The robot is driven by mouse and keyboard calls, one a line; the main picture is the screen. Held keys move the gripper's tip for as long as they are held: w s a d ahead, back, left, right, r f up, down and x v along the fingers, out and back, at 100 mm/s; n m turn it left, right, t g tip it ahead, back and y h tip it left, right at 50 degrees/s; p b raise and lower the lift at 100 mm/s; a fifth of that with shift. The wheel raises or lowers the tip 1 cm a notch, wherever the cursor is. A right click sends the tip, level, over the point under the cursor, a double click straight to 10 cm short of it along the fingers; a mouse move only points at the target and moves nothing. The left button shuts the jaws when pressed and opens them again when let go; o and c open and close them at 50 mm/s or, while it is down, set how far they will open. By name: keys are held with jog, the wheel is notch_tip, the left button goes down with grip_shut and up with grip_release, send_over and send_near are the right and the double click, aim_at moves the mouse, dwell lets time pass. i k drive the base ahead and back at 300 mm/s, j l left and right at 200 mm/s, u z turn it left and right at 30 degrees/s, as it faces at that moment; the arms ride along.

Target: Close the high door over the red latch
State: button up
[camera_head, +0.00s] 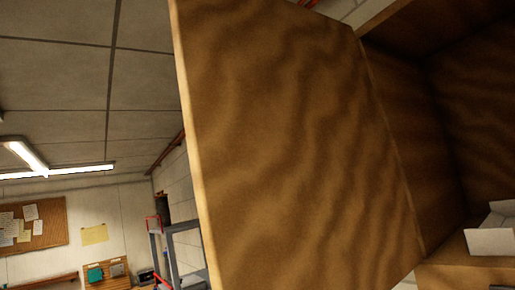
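A brown wood-grained door (290,150) fills the middle of the head camera view, seen from close by and tilted in the picture. It stands open, swung out to the left from the cabinet (392,140) at the right. The cabinet's dark inside shows beyond the door's right edge. I see no red latch that I can tell for sure. My gripper is not in the picture, so its place relative to the door is hidden.
A white open box (493,232) sits inside the cabinet at the lower right. At the left are a ceiling with lit lamps (28,157), a cork board (34,226) on the wall and a grey metal frame (183,250). The space left of the door looks open.

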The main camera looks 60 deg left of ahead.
aim_at(298, 185)
jog(key=k+j, duration=0.15)
jog(key=j, duration=0.25)
jog(key=k+j+z, duration=0.15)
jog(key=j, duration=0.25)
jog(key=k+j, duration=0.15)
jog(key=j, duration=0.25)
jog(key=k+j+z, duration=0.1)
jog(key=j, duration=0.3)
jog(key=k+j+z, duration=0.1)
jog(key=k+j, duration=0.15)
jog(key=j, duration=0.1)
